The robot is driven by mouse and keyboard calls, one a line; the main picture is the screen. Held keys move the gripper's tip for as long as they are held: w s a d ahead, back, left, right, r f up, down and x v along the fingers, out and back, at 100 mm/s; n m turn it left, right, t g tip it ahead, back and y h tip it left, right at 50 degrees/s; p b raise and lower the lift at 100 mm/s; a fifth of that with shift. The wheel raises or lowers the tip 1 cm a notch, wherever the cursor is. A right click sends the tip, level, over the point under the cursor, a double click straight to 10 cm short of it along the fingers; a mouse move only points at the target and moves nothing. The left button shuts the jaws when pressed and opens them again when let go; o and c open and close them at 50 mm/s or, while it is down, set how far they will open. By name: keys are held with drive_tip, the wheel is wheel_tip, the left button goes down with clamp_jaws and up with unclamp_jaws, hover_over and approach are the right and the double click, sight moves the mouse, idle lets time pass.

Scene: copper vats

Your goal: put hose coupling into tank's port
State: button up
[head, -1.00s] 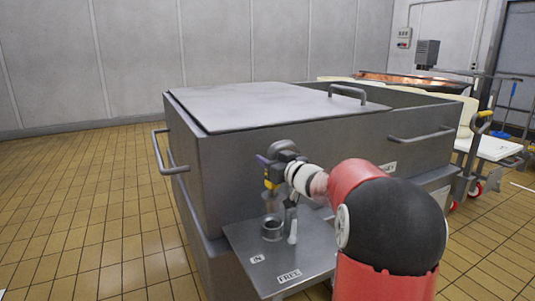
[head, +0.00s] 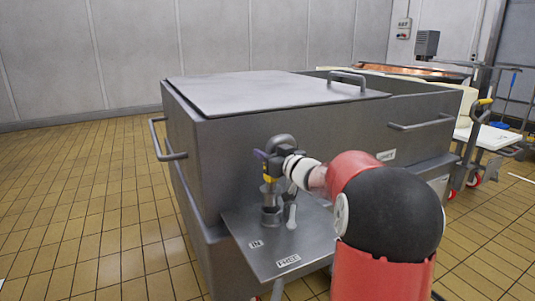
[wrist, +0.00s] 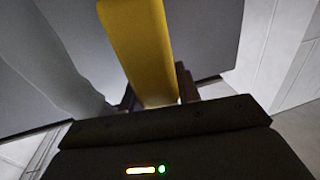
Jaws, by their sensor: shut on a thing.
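The tank (head: 290,130) is a large grey metal vat with a lid, and a metal shelf (head: 285,245) sticks out at its front. The port (head: 270,215) is a short upright collar on that shelf, near the "IN" label. My gripper (head: 268,178) is shut on the hose coupling (head: 269,190), which has a yellow band and a grey lower end. The coupling stands upright, its lower end at the port's mouth; I cannot tell how deep it sits. In the wrist view the coupling's yellow part (wrist: 140,50) runs between the fingers (wrist: 158,95).
A small grey fitting with a pale lower end (head: 292,217) stands right beside the port, near the "FREE" label (head: 288,261). The tank wall rises close behind my gripper. A cart (head: 490,140) stands at the right; the tiled floor at left is clear.

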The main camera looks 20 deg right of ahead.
drive_tip(key=shift+f, duration=0.2)
drive_tip(key=shift+f+b, duration=1.55)
drive_tip(key=shift+f, duration=0.55)
drive_tip(key=shift+f+b, duration=0.35)
drive_tip(key=shift+f, duration=0.35)
drive_tip(key=o, duration=1.2)
drive_tip(key=shift+c, duration=0.2)
drive_tip(key=shift+f, duration=0.2)
